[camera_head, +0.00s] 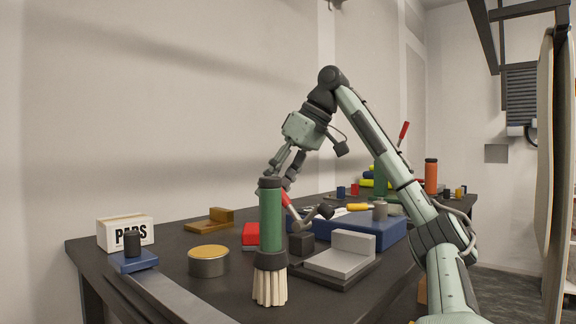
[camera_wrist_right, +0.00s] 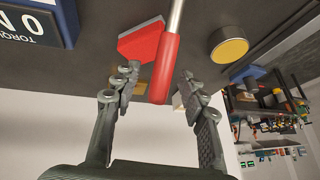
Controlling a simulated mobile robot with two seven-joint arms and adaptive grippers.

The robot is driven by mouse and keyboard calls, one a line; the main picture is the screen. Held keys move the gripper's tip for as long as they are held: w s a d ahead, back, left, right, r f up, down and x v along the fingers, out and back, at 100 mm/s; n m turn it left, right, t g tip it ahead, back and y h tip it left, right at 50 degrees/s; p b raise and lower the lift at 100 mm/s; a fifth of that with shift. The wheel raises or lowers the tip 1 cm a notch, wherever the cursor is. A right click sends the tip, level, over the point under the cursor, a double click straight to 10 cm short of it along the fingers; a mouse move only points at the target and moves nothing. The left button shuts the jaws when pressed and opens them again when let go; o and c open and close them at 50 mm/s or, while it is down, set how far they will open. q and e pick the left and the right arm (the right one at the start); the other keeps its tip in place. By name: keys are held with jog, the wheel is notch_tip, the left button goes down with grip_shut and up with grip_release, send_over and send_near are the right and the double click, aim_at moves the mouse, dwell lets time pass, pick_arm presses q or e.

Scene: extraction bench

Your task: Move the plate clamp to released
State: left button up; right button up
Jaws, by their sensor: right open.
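The clamp's red handle (camera_wrist_right: 165,70) on a metal rod (camera_wrist_right: 177,14) lies between the spread fingers of my right gripper (camera_wrist_right: 158,88) in the right wrist view. The fingers show apart on both sides of it, and I cannot tell whether either touches it. In the head view, my right gripper (camera_head: 284,168) reaches down from above, and a small part of the red handle (camera_head: 286,198) shows below it. The green brush partly hides the clamp there, so its base and lever angle are unclear. My left gripper is out of view.
A green-handled brush (camera_head: 270,215) stands upright in front of the clamp. A red block (camera_head: 250,234), a round tin (camera_head: 209,263), a grey step block (camera_head: 345,258) and a blue box (camera_head: 375,233) crowd the dark bench. Another red-handled lever (camera_head: 404,130) rises farther back.

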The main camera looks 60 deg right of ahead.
jog(key=v, duration=1.1)
jog(key=shift+s+r, duration=0.2)
jog(key=shift+r, duration=0.1)
jog(key=shift+d, duration=0.1)
